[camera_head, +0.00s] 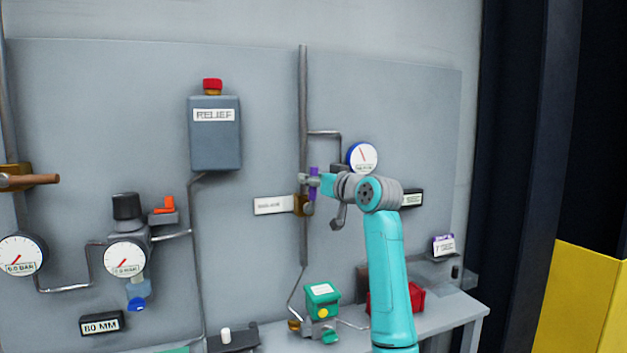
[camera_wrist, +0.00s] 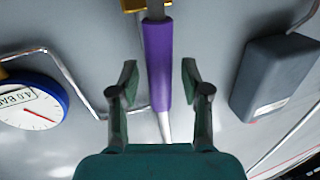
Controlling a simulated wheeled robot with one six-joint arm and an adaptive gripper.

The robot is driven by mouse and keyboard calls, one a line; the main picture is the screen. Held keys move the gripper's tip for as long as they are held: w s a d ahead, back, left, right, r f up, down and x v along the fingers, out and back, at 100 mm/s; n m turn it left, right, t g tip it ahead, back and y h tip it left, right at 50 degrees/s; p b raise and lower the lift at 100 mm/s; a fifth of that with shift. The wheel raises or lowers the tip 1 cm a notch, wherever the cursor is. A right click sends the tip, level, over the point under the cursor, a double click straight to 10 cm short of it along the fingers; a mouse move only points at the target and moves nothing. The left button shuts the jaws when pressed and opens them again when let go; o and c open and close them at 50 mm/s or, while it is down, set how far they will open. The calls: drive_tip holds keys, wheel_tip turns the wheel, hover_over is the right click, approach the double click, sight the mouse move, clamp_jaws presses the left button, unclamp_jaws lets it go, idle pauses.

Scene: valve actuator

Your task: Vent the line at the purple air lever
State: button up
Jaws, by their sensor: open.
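The purple air lever (camera_wrist: 158,65) runs lengthwise between my gripper's two open fingers in the wrist view, with a visible gap on each side. Its brass valve body (camera_wrist: 134,4) shows at the top edge there. In the head view, the purple lever (camera_head: 314,172) stands roughly upright on the vertical pipe, above the brass valve (camera_head: 300,204). My gripper (camera_head: 317,183) is at the lever and partly covers it. The fingers (camera_wrist: 160,80) are open and hold nothing.
A round gauge (camera_head: 362,157) and thin pipework (camera_head: 325,133) sit close to the right of the lever. The grey RELIEF box (camera_head: 215,145) with a red button is at left. A green-topped unit (camera_head: 322,296) stands on the bench below.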

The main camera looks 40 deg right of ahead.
clamp_jaws()
drive_tip(key=shift+d, duration=0.1)
idle(0.3)
drive_tip(key=s+d+f+m+t+h, duration=0.2)
drive_tip(key=d+f+m+h, duration=0.3)
drive_tip(key=m, duration=1.4)
drive_tip(key=shift+d+f+m, duration=0.4)
drive_tip(key=shift+d+f, duration=0.8)
drive_tip(key=shift+f, duration=0.6)
unclamp_jaws()
